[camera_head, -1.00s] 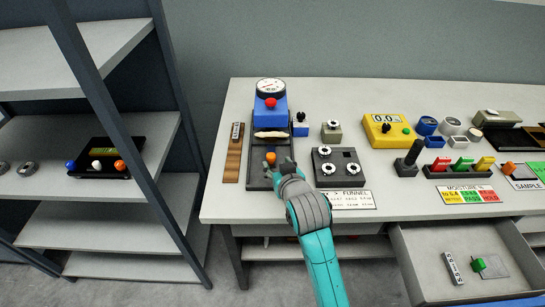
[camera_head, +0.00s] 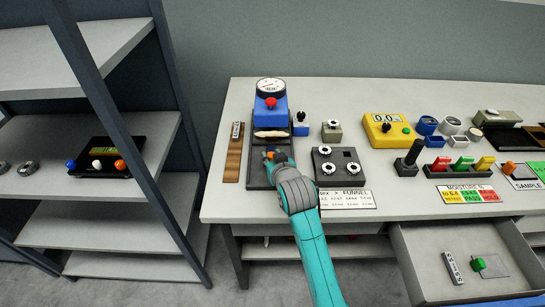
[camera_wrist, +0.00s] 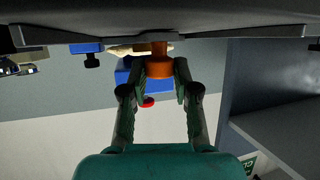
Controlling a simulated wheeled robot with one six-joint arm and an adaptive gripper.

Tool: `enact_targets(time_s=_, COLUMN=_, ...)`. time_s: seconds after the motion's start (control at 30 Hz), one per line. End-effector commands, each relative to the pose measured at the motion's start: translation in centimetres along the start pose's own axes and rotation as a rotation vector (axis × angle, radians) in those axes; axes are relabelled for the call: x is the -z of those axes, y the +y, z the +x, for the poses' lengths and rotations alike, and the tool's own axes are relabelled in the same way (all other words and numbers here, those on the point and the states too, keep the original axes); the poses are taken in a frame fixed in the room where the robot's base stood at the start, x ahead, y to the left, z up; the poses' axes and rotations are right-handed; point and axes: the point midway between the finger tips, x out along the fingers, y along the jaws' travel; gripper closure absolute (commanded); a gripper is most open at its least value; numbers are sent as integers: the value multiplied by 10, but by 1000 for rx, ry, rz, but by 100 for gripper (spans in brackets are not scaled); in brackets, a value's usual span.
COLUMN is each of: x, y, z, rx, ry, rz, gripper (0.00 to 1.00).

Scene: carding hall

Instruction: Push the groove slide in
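The groove slide is a dark plate with an upright orange knob (camera_head: 270,153), set in the dark base (camera_head: 256,172) of the blue tester (camera_head: 271,108) with a round gauge. A pale fibre tuft (camera_head: 270,134) lies across it, between the knob and the blue body. My gripper (camera_head: 274,161) reaches in from the front, over the base's near end. In the wrist view its two fingers stand on either side of the orange knob (camera_wrist: 159,65) and appear to touch it. The near part of the slide is hidden under my gripper in the head view.
A wooden strip (camera_head: 233,158) lies left of the base. An open drawer (camera_head: 425,275) juts out at the lower right.

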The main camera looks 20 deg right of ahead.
Motion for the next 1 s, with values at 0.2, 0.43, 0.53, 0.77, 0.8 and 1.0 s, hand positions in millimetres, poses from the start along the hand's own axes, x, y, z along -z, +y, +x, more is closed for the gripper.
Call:
enact_targets(time_s=0.2, x=0, y=0, z=0, rx=0, ry=0, rz=0, gripper=100)
enact_targets(time_s=0.43, x=8, y=5, z=18, rx=-1, ry=-1, rz=0, gripper=100)
enact_targets(time_s=0.53, x=11, y=8, z=25, rx=-1, ry=0, rz=-1, gripper=100)
enact_targets(time_s=0.77, x=11, y=8, z=26, rx=-1, ry=2, rz=-1, gripper=100)
enact_targets(time_s=0.8, x=11, y=8, z=26, rx=-1, ry=2, rz=-1, gripper=66)
enact_targets(time_s=1.0, x=11, y=8, z=25, rx=-1, ry=1, rz=0, gripper=45)
